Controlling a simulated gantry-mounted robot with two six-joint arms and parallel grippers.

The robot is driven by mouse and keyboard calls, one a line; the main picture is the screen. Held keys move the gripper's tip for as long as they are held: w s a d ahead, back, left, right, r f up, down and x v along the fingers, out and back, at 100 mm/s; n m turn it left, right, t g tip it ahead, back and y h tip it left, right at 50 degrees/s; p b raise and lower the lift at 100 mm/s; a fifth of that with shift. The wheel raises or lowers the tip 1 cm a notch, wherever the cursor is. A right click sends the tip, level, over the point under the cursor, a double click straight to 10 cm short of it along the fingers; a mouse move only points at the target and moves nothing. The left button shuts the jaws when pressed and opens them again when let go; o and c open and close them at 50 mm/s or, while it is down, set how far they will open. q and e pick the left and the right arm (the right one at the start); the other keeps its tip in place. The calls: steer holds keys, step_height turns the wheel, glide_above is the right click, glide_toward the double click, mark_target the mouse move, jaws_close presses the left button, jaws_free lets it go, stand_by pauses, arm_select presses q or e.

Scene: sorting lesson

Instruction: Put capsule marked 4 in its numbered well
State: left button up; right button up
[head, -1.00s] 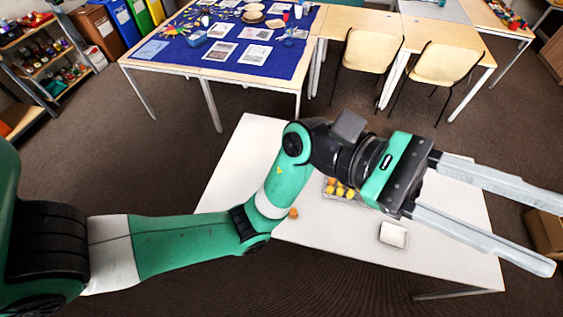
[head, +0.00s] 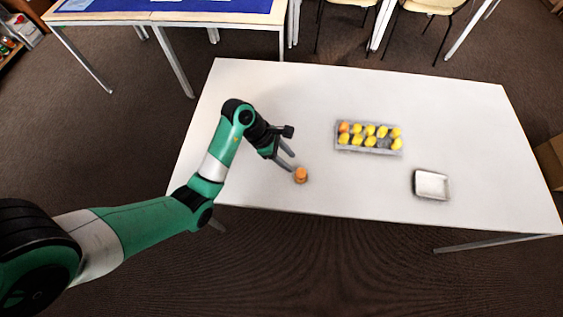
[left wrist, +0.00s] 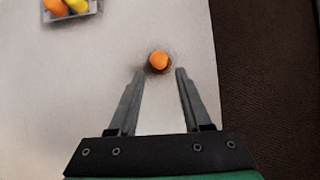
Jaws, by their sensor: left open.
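An orange capsule (head: 301,175) stands alone on the white table near its front edge; no number is readable on it. It also shows in the left wrist view (left wrist: 158,61), just beyond the fingertips and centred between them. My left gripper (head: 287,160) is open and empty, close to the capsule. In the left wrist view its two fingers (left wrist: 159,73) point toward the capsule. A grey tray of wells (head: 370,151) lies to the right, holding several yellow capsules and an orange one at its left end. One front well near the right looks dark and empty. My right gripper is not in view.
A small white dish (head: 431,184) sits on the table (head: 480,110) right of the tray of wells. The table between the capsule and the tray is clear. A table with a blue cloth (head: 190,8) and chairs stand behind.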

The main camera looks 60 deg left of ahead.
mark_target(299, 170)
arm_select(q)
steer(key=b+x, duration=0.6)
steer(key=shift+s+a+f, duration=0.25)
steer(key=shift+a, duration=0.1)
steer(key=shift+b+x, duration=0.4)
steer(key=shift+x, duration=0.65)
steer(key=shift+w+r, duration=0.1)
steer(key=shift+w, duration=0.05)
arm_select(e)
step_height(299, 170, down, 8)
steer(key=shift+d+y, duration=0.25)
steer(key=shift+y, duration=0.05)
arm_select(q)
steer(key=c, duration=0.3)
step_height(299, 170, up, 7)
steer(key=p, duration=0.9)
steer(key=shift+d+r, duration=0.1)
steer(key=shift+c, duration=0.2)
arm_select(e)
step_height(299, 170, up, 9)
